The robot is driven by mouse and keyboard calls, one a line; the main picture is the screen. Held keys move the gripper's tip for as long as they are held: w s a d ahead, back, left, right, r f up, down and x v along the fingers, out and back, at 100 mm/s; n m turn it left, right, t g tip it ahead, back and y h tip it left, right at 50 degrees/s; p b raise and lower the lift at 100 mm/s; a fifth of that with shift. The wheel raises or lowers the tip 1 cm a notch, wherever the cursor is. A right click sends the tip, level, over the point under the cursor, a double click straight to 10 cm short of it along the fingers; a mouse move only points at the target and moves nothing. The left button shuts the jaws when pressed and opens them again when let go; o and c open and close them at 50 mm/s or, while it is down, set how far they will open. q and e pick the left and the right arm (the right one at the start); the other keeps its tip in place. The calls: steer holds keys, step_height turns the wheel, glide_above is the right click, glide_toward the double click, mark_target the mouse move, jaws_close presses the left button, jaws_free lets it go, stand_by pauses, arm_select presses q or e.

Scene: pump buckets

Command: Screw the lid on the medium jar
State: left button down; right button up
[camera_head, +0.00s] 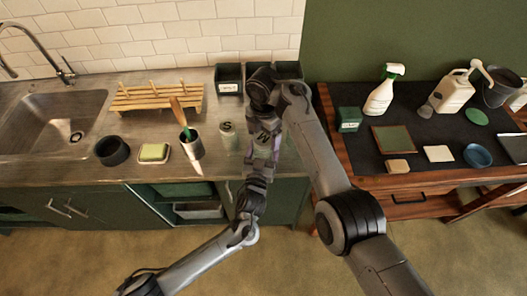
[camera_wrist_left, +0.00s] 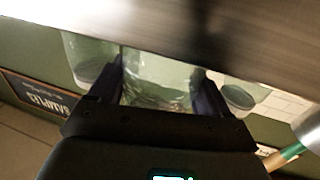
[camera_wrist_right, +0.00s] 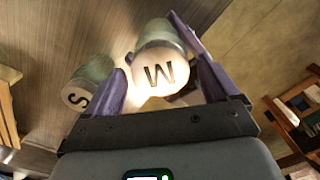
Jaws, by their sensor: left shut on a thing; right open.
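My right gripper (camera_wrist_right: 148,43) is open, with one finger on each side of the lid. My left gripper (camera_wrist_left: 162,78) is shut on the clear glass body of the medium jar (camera_wrist_left: 158,88), which lies between its fingers. In the head view my arms hide most of the jar.
A smaller jar with an S lid (camera_head: 227,135) stands just left, close to my grippers. A steel cup with a brush (camera_head: 191,147), a sponge on a dish (camera_head: 154,153) and a wooden rack (camera_head: 157,100) are further left. A dark green box (camera_head: 229,79) stands behind.

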steer(key=shift+c, duration=0.3)
steer(key=c, duration=1)
steer(key=m, duration=0.4)
steer(key=shift+f+m, duration=0.1)
steer(key=shift+m, duration=0.2)
steer(key=m, duration=0.8)
steer(key=o, duration=1.1)
steer(key=shift+o, duration=0.2)
